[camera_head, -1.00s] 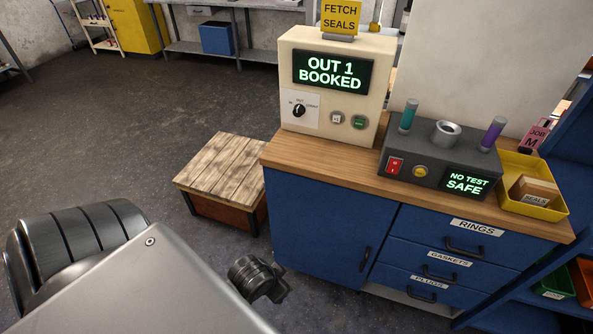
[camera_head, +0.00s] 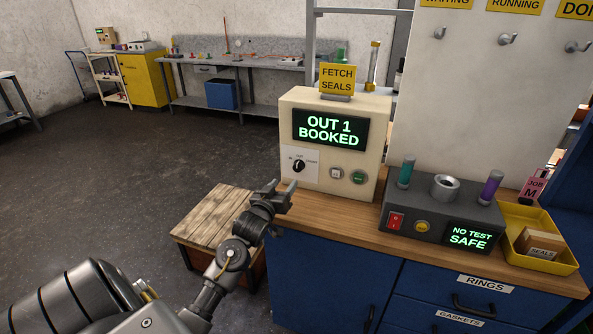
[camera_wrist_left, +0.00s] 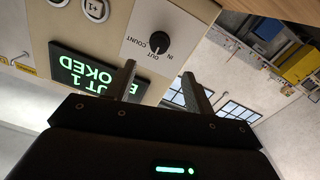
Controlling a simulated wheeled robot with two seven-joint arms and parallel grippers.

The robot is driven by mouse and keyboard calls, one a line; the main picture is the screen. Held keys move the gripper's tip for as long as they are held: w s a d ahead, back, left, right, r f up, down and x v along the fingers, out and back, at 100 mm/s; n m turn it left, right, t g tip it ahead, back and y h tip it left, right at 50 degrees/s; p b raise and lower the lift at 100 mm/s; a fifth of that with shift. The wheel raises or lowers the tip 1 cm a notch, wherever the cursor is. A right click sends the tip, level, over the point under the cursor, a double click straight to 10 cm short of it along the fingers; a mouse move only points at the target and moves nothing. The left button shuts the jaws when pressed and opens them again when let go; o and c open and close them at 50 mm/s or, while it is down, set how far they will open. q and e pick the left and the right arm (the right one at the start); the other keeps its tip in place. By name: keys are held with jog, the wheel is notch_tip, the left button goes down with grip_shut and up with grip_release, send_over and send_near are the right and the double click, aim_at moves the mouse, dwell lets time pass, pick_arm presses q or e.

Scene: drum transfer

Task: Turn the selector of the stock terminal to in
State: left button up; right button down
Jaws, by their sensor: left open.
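The stock terminal (camera_head: 289,115) is a cream box on the counter; its screen (camera_head: 330,128) reads "OUT 1 BOOKED". Its black selector knob (camera_head: 298,166) sits on a white plate marked IN, OUT and COUNT, and seems to point at OUT. The knob (camera_wrist_left: 158,43) also shows in the left wrist view, beyond the fingertips. My left gripper (camera_head: 283,189) is open and empty, just below and in front of the knob, apart from it. Its two fingers (camera_wrist_left: 156,74) show spread in the left wrist view. My right gripper is out of view.
A grey tester (camera_head: 410,226) and a yellow tray (camera_head: 540,263) stand to the right on the wooden counter (camera_head: 330,232). A wooden-topped platform (camera_head: 209,216) stands left of the blue cabinet.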

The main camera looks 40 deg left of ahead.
aim_at(297, 168)
pick_arm(q)
jog(key=p+x, duration=0.2)
jog(key=x, duration=0.7)
jog(key=shift+x, duration=0.9)
jog(key=shift+d+f, duration=0.1)
jog(key=shift+d, duration=0.05)
jog(key=c, duration=1)
jog(key=shift+o, duration=0.2)
